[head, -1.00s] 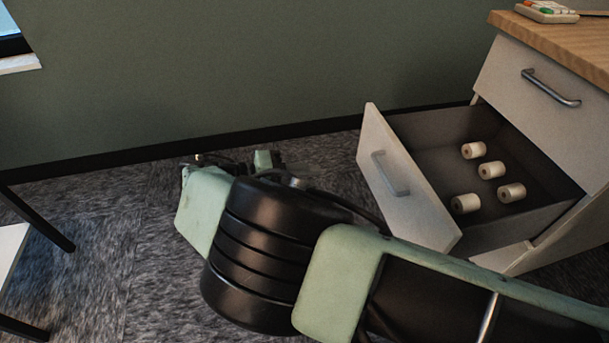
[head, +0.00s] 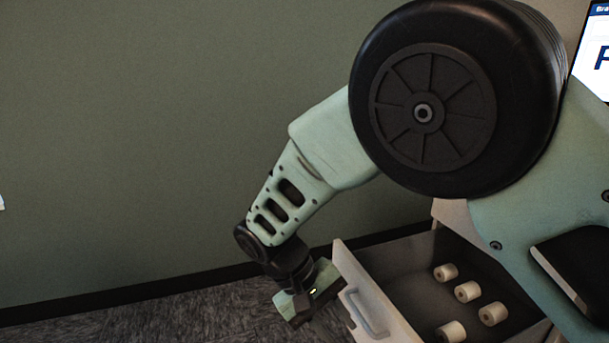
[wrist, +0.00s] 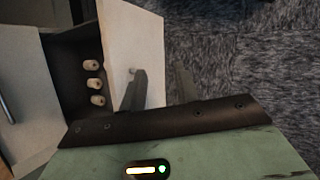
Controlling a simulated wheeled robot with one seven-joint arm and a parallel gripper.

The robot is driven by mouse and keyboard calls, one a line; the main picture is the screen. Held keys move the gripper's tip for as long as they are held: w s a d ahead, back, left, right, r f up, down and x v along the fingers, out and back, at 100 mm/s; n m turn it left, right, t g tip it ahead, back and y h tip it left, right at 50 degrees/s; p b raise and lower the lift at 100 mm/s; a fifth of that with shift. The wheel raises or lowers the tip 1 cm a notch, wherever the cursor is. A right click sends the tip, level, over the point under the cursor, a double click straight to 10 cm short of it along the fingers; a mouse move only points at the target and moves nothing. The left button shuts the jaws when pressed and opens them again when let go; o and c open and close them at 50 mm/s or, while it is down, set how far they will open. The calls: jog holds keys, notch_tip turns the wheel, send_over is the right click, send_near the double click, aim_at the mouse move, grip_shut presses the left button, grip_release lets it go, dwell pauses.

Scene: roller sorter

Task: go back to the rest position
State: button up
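My gripper shows in the wrist view (wrist: 161,82) with its two fingers apart and nothing between them. In the head view only its green housing shows, low in front of the open drawer (head: 361,291), and the fingers cannot be made out.
The drawer stands pulled out, its front panel (wrist: 134,45) close to my fingers in the wrist view. Grey carpet (head: 200,318) lies clear to the left below a green wall (head: 150,150). A screen (head: 596,50) shows at the top right edge.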

jog(key=s+d+r+n+t+y, duration=0.1)
jog(key=s+d+r+y, duration=0.35)
jog(key=s, duration=0.45)
jog(key=s+d+r+n+t+y, duration=0.1)
jog(key=s+d+r+n+y, duration=0.15)
jog(key=s+d+r, duration=0.4)
notch_tip(320, 180, up, 33)
jog(key=s+a+p, duration=0.1)
jog(key=s+p, duration=0.1)
jog(key=p, duration=3.2)
jog(key=shift+a+m+p, duration=0.3)
jog(key=shift+a+m, duration=0.1)
jog(key=shift+m, duration=0.05)
